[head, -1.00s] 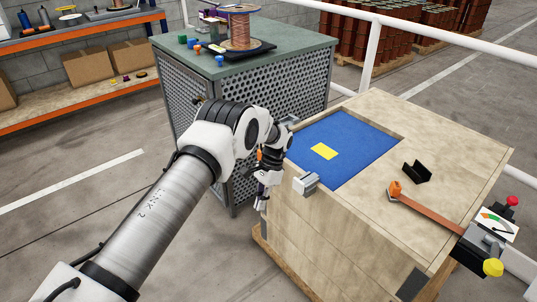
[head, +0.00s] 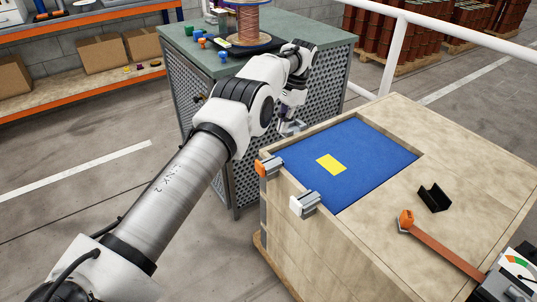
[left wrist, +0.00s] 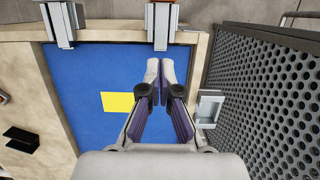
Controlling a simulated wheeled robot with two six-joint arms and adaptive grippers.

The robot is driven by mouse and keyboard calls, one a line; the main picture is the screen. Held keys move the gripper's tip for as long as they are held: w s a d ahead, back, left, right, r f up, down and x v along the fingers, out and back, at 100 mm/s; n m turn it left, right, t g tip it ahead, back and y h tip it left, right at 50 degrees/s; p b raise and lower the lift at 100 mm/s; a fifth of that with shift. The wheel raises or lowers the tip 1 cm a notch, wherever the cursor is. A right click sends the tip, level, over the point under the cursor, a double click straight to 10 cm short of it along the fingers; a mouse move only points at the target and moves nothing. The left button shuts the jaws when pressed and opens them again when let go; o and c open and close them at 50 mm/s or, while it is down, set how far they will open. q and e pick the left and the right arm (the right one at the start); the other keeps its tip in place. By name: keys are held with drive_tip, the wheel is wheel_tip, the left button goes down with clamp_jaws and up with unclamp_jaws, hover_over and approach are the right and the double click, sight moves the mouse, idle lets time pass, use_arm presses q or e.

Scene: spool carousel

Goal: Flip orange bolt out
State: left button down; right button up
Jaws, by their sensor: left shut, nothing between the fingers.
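The orange bolt (head: 268,167) sits on the left edge of the wooden crate, its orange end outward. Its grey bar reaches slightly over the blue panel (head: 375,150); the bar also shows in the left wrist view (left wrist: 161,25). A white-ended bolt (head: 305,204) sits nearer on the same edge and reaches the panel too. A third grey bolt (left wrist: 208,108) is on the adjoining edge, close to my left gripper. My left gripper (left wrist: 160,70) is shut and empty, past the orange bolt and apart from it. My right gripper is out of view.
The perforated green-topped cabinet (head: 325,85) with a copper spool (head: 249,25) stands close behind the crate. A black bracket (head: 434,198) and an orange-ended lever (head: 440,246) are on the crate top. A white railing (head: 440,30) runs behind.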

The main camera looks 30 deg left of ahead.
sight(267, 165)
use_arm(q)
drive_tip(key=x, duration=0.9)
drive_tip(key=shift+w+f, duration=0.2)
drive_tip(key=shift+f, duration=0.25)
drive_tip(key=s, duration=0.1)
drive_tip(key=s+a+p, duration=0.1)
drive_tip(key=s+p, duration=0.1)
drive_tip(key=shift+s+a+f, duration=0.3)
drive_tip(key=shift+s+a, duration=0.05)
drive_tip(key=shift+s, duration=0.05)
drive_tip(key=shift+w+f, duration=0.1)
